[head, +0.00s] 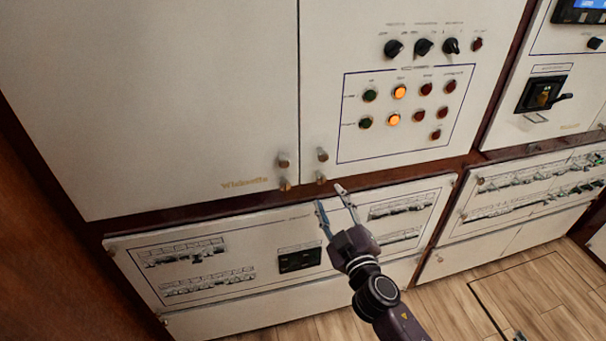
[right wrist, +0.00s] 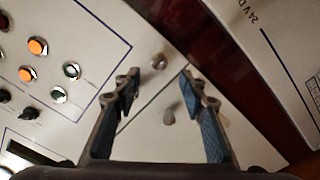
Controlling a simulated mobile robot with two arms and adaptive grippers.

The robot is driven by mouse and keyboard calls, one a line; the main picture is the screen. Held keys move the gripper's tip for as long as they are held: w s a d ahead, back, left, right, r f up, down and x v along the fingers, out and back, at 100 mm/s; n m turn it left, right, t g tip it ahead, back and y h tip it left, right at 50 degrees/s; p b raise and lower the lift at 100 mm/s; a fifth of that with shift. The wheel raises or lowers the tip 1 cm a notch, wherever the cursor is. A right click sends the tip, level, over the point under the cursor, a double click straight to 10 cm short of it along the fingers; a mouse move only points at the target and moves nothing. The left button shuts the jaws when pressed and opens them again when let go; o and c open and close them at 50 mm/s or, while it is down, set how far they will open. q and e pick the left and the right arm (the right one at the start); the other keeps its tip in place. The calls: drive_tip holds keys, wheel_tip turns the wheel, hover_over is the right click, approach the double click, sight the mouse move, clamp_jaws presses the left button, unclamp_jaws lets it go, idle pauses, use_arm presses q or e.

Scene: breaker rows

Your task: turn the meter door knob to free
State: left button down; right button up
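Small metal knobs sit at the lower edges of two white cabinet doors. I cannot tell which is the meter door knob. My right gripper (head: 330,195) is open and empty, its fingertips just below the right door's knobs. In the right wrist view, one knob (right wrist: 158,62) shows between the fingertips and another (right wrist: 169,115) between the fingers. No contact is visible. My left gripper is out of view.
The right door carries a framed panel with lit orange lamps (head: 399,92) and black rotary switches (head: 424,47). Below, a white breaker panel (head: 230,240) has rows of breakers. A black handle switch (head: 543,94) is at the right.

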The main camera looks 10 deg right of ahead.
sight(322, 180)
drive_tip(key=shift+w+p, duration=0.45)
drive_tip(key=shift+w, duration=3.15)
clamp_jaws()
